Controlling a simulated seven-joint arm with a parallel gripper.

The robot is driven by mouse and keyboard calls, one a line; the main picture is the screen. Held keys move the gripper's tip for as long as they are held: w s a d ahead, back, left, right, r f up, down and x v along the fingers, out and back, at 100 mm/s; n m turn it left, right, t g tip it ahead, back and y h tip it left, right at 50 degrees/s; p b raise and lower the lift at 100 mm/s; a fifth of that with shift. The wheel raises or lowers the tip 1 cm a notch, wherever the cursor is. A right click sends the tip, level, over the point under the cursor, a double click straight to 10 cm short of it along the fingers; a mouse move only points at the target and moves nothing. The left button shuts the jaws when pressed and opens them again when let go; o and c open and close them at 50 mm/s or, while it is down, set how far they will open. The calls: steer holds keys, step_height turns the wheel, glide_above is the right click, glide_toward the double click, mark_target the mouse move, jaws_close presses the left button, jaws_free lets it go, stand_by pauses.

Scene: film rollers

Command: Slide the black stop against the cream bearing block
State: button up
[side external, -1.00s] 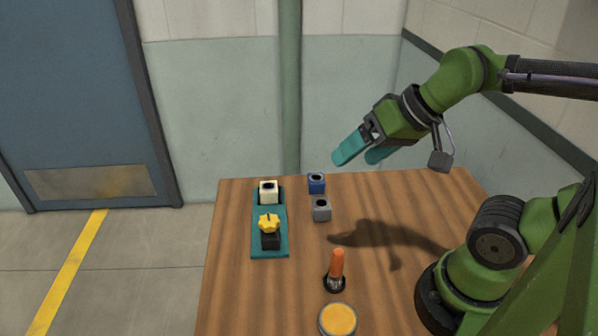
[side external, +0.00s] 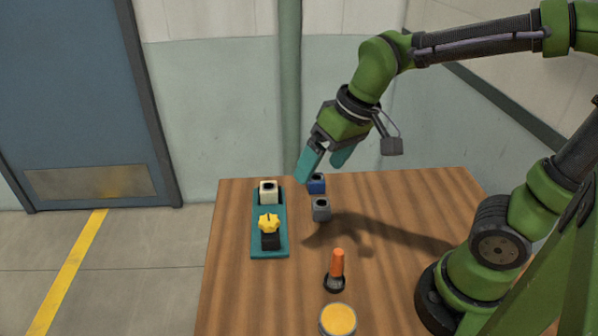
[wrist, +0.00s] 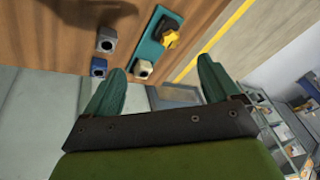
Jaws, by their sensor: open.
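The black stop (side external: 271,241) with a yellow star knob (side external: 269,223) on top sits on the near half of a teal base plate (side external: 264,253). The cream bearing block (side external: 268,194) stands at the plate's far end, with a gap of bare plate between them. In the wrist view the cream block (wrist: 143,68) and the yellow knob (wrist: 170,39) also show on the teal plate. My gripper (side external: 322,170) is open and empty, in the air above the far side of the table, right of the cream block. Its teal fingers (wrist: 158,88) stand wide apart in the wrist view.
A blue block (side external: 317,186) and a grey block (side external: 321,213) stand right of the plate. An orange-handled tool (side external: 337,265) stands upright in a black ring nearer the front, with a yellow-topped round container (side external: 338,320) before it. The table's left strip is clear.

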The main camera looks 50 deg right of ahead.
mark_target(270, 231)
steer(key=w+a+f+n+g+h, duration=0.1)
steer(key=w+a+f+n+g, duration=0.1)
steer(key=w+n, duration=0.3)
steer(key=w+a+f+n+g+h, duration=0.1)
steer(key=w+a+f+n+g, duration=0.15)
steer(key=w+n, duration=0.25)
steer(key=shift+t, duration=0.25)
steer(key=f, duration=1.5)
steer(key=shift+s+a+f, duration=0.1)
steer(key=shift+a+f, duration=0.1)
steer(key=shift+f, duration=0.15)
steer(key=shift+c, duration=0.4)
steer(key=c, duration=1.3)
steer(key=w+d, duration=0.3)
steer(key=shift+w+d, duration=0.15)
steer(key=shift+c, duration=0.2)
steer(key=o, duration=1.4)
steer(key=shift+r, duration=0.1)
